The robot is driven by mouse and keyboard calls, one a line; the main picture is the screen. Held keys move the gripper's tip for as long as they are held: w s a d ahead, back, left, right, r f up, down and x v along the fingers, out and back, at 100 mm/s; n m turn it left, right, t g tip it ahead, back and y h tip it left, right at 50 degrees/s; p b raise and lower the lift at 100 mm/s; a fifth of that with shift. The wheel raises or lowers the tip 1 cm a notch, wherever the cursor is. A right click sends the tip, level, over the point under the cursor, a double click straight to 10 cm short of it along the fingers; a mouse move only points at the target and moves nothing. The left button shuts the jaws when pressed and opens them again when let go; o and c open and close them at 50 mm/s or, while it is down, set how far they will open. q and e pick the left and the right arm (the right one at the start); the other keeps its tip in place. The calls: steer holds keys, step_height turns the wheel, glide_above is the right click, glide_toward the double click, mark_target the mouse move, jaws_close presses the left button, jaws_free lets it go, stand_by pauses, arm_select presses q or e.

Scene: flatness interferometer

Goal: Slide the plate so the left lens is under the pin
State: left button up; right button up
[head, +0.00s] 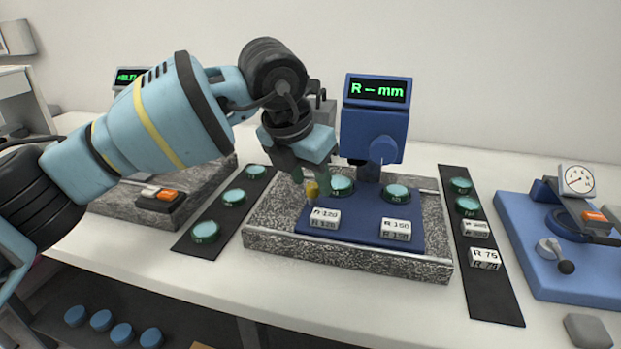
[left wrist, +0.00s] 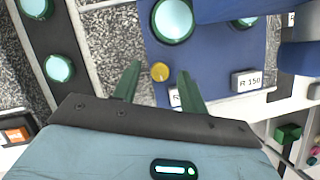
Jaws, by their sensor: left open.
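The blue plate (head: 360,228) lies on a speckled grey granite base and carries two green-rimmed lenses. The left lens (head: 341,186) and right lens (head: 397,193) sit behind cards R 120 and R 150. A brass knob (head: 312,190) stands at the plate's left side. The blue gauge head (head: 383,150) overhangs the plate; its pin is not clearly visible. My left gripper (head: 307,177) is at the knob. In the left wrist view its green fingers (left wrist: 160,68) are open, with the knob (left wrist: 160,73) between their tips, apart from both. The left lens (left wrist: 173,18) shows beyond. My right gripper is out of view.
The gauge display (head: 377,91) reads "R — mm". Dark strips with more lenses lie left (head: 222,215) and right (head: 492,285) of the granite base (head: 340,257). A blue dial-gauge fixture (head: 560,260) stands at the far right.

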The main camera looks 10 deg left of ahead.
arm_select(q)
steer(key=v, duration=0.7)
